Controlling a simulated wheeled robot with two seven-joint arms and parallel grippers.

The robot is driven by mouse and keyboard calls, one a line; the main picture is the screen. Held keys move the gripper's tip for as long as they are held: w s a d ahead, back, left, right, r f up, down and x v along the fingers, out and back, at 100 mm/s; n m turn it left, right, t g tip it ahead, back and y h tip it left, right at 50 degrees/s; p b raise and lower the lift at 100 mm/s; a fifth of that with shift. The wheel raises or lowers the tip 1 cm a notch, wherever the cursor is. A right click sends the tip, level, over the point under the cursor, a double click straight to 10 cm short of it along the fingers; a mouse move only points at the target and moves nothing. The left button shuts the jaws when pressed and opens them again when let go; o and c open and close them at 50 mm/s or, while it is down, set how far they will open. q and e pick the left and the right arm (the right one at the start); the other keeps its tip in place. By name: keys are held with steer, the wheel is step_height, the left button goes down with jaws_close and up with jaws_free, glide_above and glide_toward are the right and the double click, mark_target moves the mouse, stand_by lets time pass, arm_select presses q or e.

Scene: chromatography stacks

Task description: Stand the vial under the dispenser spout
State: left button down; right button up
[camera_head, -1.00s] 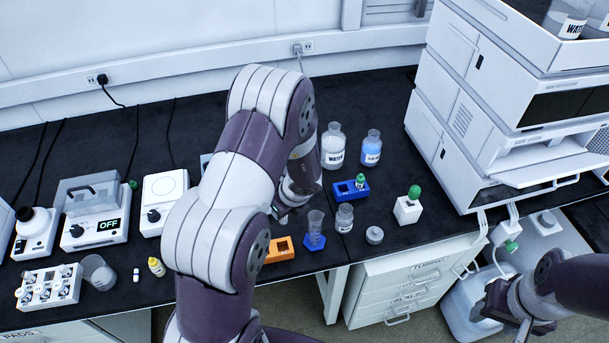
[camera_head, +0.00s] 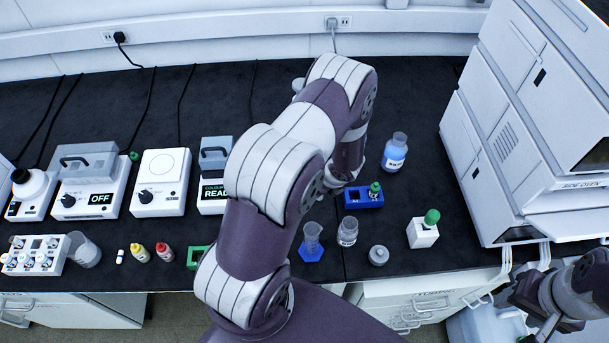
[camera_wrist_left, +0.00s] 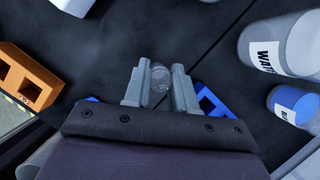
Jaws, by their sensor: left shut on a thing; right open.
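My left gripper (camera_wrist_left: 160,92) is shut on a small clear vial (camera_wrist_left: 160,76), which I see nearly end-on between its fingertips in the left wrist view. In the head view my left arm hides the vial and most of that gripper (camera_head: 335,185), which is just left of a blue rack (camera_head: 358,203). The rack holds a small green-capped vial (camera_head: 375,190). My right gripper (camera_head: 531,322) is open, at the lower right, in front of the bench. I cannot make out a dispenser spout in either view.
A clear cylinder on a blue base (camera_head: 312,243), a small bottle (camera_head: 347,231), a grey cap (camera_head: 378,256) and a green-capped white block (camera_head: 422,232) stand in front. The wrist view shows an orange rack (camera_wrist_left: 28,78) and a WATER bottle (camera_wrist_left: 285,48).

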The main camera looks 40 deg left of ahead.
arm_select(q)
steer(key=f, duration=0.2)
steer(key=shift+w+f, duration=0.2)
steer(key=shift+f, duration=0.1)
steer(key=a, duration=0.1)
steer(key=w+a+p, duration=0.1)
steer(key=a, duration=0.1)
steer(key=shift+w+a, duration=0.15)
steer(key=shift+a+p, duration=0.35)
steer(key=a+p, duration=0.1)
steer(key=a, duration=0.1)
steer(key=w+a+p, duration=0.1)
steer(key=shift+w+a, duration=0.15)
steer(key=shift+a, duration=0.25)
steer(key=shift+d+f, duration=0.1)
steer(key=shift+f, duration=0.65)
arm_select(e)
steer(key=r, duration=0.3)
steer(key=shift+w+r, duration=0.15)
steer(key=shift+w, duration=0.1)
